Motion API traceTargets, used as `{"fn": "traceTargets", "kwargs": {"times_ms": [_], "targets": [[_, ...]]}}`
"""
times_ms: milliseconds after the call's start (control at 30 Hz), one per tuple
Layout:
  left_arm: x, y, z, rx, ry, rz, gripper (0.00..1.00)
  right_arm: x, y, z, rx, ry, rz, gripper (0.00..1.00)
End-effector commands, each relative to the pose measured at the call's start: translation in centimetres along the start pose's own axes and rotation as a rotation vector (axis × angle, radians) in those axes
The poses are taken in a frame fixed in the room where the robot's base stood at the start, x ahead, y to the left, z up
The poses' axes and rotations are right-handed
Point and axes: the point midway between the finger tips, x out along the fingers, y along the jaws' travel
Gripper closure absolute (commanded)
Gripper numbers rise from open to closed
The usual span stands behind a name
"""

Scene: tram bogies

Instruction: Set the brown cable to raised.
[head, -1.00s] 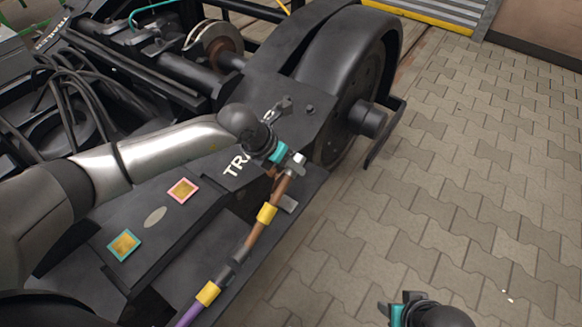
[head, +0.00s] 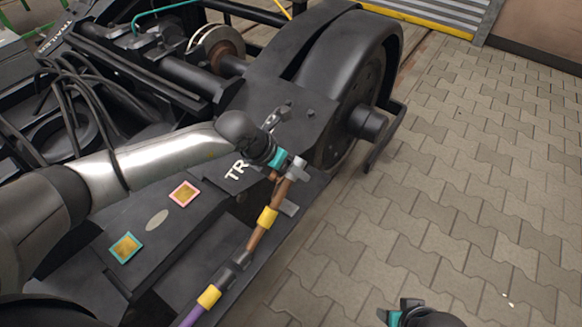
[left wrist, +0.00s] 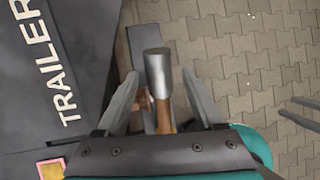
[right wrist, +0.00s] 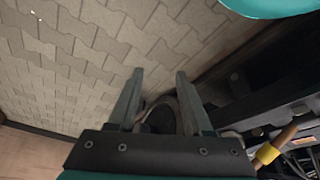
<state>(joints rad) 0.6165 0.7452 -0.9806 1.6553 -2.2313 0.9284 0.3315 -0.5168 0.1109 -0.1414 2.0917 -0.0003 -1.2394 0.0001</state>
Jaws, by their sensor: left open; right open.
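The brown cable (head: 256,238) runs up along the bogie's near side, with a yellow band (head: 268,217) around it and a silver end cap (head: 298,168) at its top. My left gripper (head: 288,164) is at this capped end. In the left wrist view its open fingers stand on either side of the silver cap (left wrist: 157,72), with gaps visible; the brown cable (left wrist: 165,118) shows below the cap, partly hidden by the gripper body. My right gripper (head: 392,312) is open and empty at the bottom of the head view, apart from the cable.
A purple cable (head: 191,317) lies below the brown one, past a dark connector (head: 235,268) and another yellow band (head: 209,297). The black bogie (head: 270,95) and its wheel (head: 352,90) rise behind. Open paving (head: 470,200) lies at the right.

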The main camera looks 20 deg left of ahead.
Motion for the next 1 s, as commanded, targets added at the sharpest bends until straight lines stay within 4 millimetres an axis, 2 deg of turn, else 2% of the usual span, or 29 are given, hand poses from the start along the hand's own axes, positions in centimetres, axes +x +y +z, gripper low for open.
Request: {"fn": "traceTargets", "kwargs": {"times_ms": [300, 367, 1000], "targets": [[-0.5, 0.0, 0.1, 0.0, -0.001, 0.001, 0.31, -0.2, 0.0, -0.1, 0.0, 0.003, 0.0, 0.5], [-0.9, 0.1, 0.1, 0.0, -0.001, 0.001, 0.31, 0.3, 0.0, 0.2, 0.0, -0.007, 0.0, 0.5], [-9.3, 0.0, 0.1, 0.0, 0.0, 0.001, 0.31, 5.9, 0.0, 5.8, -0.007, -0.112, -0.002, 0.5]]}}
